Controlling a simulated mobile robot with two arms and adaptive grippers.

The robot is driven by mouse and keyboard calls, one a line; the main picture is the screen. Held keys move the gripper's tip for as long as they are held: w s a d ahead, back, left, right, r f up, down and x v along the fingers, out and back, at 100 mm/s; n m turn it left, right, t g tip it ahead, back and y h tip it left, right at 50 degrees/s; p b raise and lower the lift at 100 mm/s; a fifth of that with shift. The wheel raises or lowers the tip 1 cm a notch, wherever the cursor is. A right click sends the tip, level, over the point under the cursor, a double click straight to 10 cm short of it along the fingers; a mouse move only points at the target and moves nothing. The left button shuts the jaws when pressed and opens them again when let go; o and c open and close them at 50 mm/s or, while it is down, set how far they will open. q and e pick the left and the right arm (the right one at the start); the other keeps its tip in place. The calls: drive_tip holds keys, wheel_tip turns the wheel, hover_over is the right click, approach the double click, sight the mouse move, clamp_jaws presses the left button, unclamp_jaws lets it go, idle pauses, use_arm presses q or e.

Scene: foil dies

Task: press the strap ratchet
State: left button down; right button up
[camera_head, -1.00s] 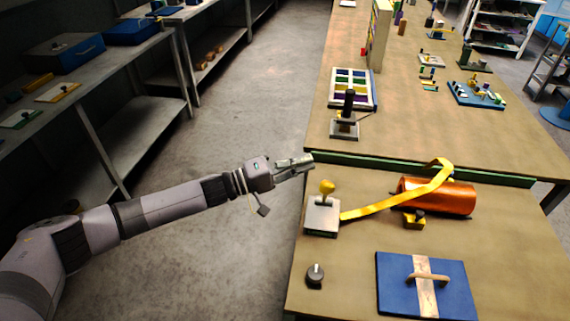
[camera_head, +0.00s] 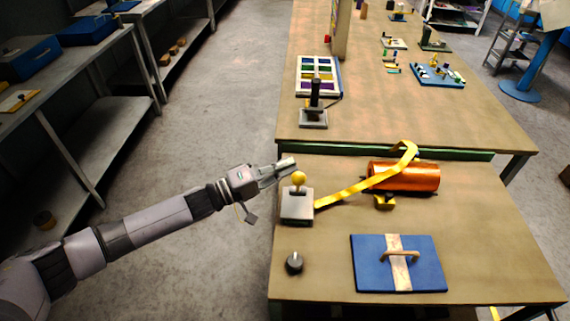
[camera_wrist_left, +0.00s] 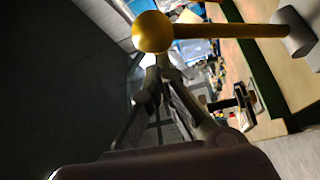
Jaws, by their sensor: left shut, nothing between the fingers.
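The strap ratchet (camera_head: 297,207) is a grey block at the left edge of the near bench. A yellow ball knob (camera_head: 299,178) stands on it on a short stem. A yellow strap (camera_head: 345,191) runs from the block to an orange-copper roll (camera_head: 405,177). My left gripper (camera_head: 288,163) is shut and empty, with its tips just beyond and above the knob in the head view. In the left wrist view the knob (camera_wrist_left: 153,31) and its yellow rod show right by the closed fingertips (camera_wrist_left: 160,66); I cannot tell if they touch. My right gripper is not in view.
A small yellow-and-black clamp (camera_head: 385,201) sits below the roll. A dark knob (camera_head: 294,263) and a blue board with a handle (camera_head: 420,275) lie nearer. A farther bench holds a black upright tool (camera_head: 315,100). Grey shelving (camera_head: 75,90) stands at left.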

use_arm(q)
drive_tip(key=shift+s+f+m+h, duration=0.2)
drive_tip(key=shift+s+m+h, duration=0.1)
drive_tip(key=shift+s, duration=0.05)
drive_tip(key=shift+b, duration=0.35)
drive_tip(key=shift+s+f+m+g+h+b, duration=0.8)
drive_tip(key=shift+s+f+m+b, duration=0.6)
drive_tip(key=shift+m+b, duration=0.9)
drive_tip(key=shift+s+f+m+g+h+b, duration=0.55)
drive_tip(key=shift+s+f+m+h+b, duration=0.8)
drive_tip(key=shift+b, duration=1.45)
drive_tip(key=shift+s+f+m+g+h+b, duration=0.65)
drive_tip(key=shift+s+f+m+b, duration=0.85)
drive_tip(key=shift+m+b, duration=1.05)
drive_tip(key=shift+s+r, duration=0.15)
drive_tip(key=shift+s, duration=0.05)
